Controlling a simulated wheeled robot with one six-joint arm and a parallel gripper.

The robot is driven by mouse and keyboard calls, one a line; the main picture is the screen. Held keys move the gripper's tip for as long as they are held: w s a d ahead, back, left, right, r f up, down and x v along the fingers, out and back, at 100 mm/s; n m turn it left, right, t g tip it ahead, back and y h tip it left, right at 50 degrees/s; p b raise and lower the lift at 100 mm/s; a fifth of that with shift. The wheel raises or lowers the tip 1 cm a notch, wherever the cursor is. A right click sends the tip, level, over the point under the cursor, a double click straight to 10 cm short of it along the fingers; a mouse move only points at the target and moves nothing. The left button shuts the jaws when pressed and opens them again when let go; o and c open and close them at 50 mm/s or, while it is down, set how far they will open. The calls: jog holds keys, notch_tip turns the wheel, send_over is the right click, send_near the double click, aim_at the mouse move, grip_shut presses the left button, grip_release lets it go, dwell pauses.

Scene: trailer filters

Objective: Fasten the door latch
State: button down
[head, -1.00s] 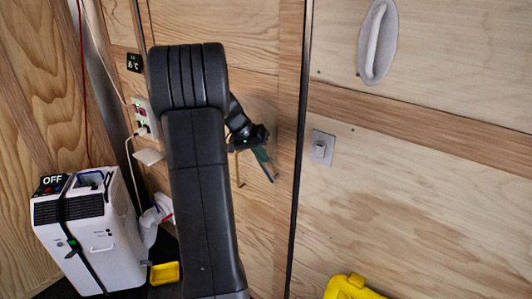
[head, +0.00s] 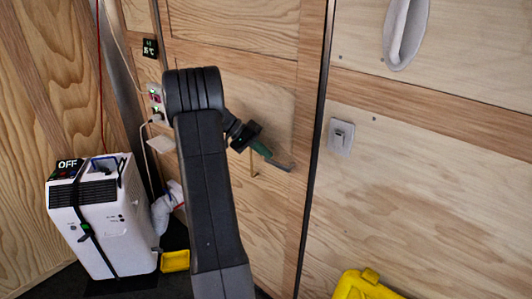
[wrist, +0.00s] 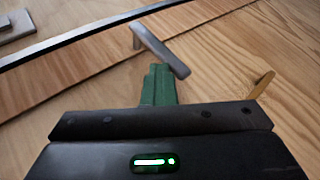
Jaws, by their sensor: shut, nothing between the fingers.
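A grey latch lever (head: 282,165) is on the wooden door (head: 210,100), beside the dark door seam. In the wrist view the lever (wrist: 160,48) is a flat bar with a bent end toward the seam. My gripper (head: 264,152) is at the lever, its green fingers pointing down and right. In the wrist view the shut, empty green fingers (wrist: 157,82) end right by the lever's near end. I cannot tell whether they touch it. A square grey plate with a raised block (head: 341,136) is on the wall panel right of the seam.
A brass handle (head: 253,163) hangs on the door just below my gripper and shows right of the fingers in the wrist view (wrist: 262,85). A white machine (head: 100,215), a yellow tray (head: 175,261) and a yellow case (head: 365,287) stand low. A grey pull (head: 405,35) is upper right.

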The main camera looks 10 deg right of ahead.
jog(key=shift+s+a+f+b, duration=0.1)
jog(key=shift+f+b, duration=0.2)
jog(key=shift+f, duration=0.3)
jog(key=w+d+v, duration=0.1)
jog(key=v, duration=1.1)
jog(key=shift+a+r, duration=0.25)
jog(key=shift+r, duration=0.25)
jog(key=s+x, duration=0.1)
jog(key=x, duration=1)
jog(key=shift+d+p, duration=0.15)
jog(key=shift+p, duration=0.15)
